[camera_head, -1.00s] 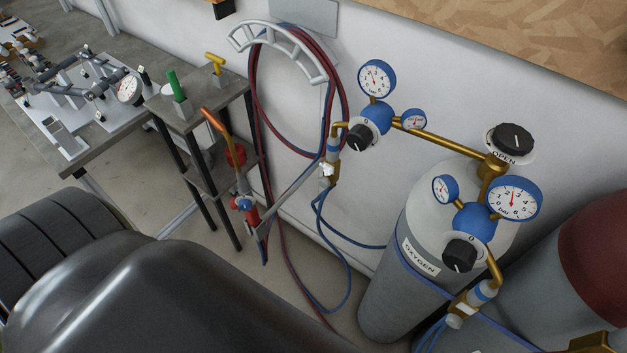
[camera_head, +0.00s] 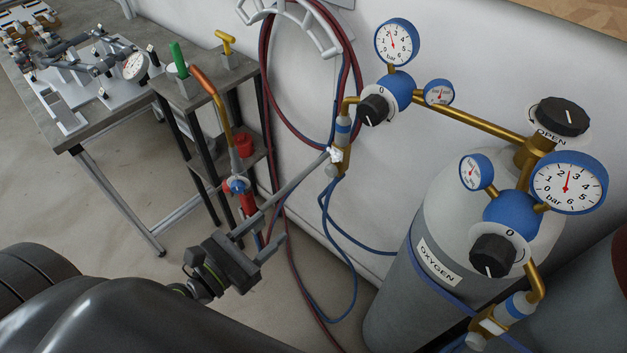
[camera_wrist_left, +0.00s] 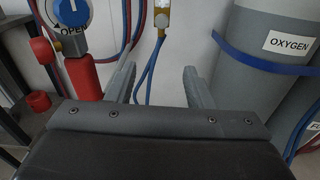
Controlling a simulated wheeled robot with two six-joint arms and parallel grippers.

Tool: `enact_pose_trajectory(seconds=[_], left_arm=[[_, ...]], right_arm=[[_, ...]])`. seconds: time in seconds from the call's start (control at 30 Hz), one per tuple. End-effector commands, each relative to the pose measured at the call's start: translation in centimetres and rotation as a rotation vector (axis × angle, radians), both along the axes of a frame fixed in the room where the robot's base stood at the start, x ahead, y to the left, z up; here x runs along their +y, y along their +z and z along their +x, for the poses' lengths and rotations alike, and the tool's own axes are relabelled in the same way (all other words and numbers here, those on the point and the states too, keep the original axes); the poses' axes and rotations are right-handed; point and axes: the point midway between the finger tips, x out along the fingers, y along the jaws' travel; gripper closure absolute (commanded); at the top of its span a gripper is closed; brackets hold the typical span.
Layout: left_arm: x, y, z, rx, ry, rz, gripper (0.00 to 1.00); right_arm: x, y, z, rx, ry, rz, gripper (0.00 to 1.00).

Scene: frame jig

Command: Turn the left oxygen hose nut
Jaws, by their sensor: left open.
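The left oxygen hose nut (camera_head: 335,155) is a small pale piece on the brass fitting below the left regulator (camera_head: 393,90). A brass fitting on the hose line shows at the top of the left wrist view (camera_wrist_left: 163,18). My left gripper (camera_head: 270,230) is open below and left of the nut, fingers towards the wall. My right gripper is not in view.
A torch with a red body (camera_head: 247,203) stands close left of the gripper, by a dark stand (camera_head: 195,90). Blue and red hoses hang behind it. The grey oxygen cylinder (camera_head: 405,300) stands to the right. A workbench (camera_head: 100,125) is at the upper left.

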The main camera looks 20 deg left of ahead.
Motion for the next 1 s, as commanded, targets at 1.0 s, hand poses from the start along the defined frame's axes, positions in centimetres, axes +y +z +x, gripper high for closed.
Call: enact_pose_trajectory(seconds=[1.0], left_arm=[[-5.4, 1.7, 13.7, -0.018, -0.011, -0.069, 0.53]], right_arm=[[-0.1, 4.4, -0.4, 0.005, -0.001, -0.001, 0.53]])
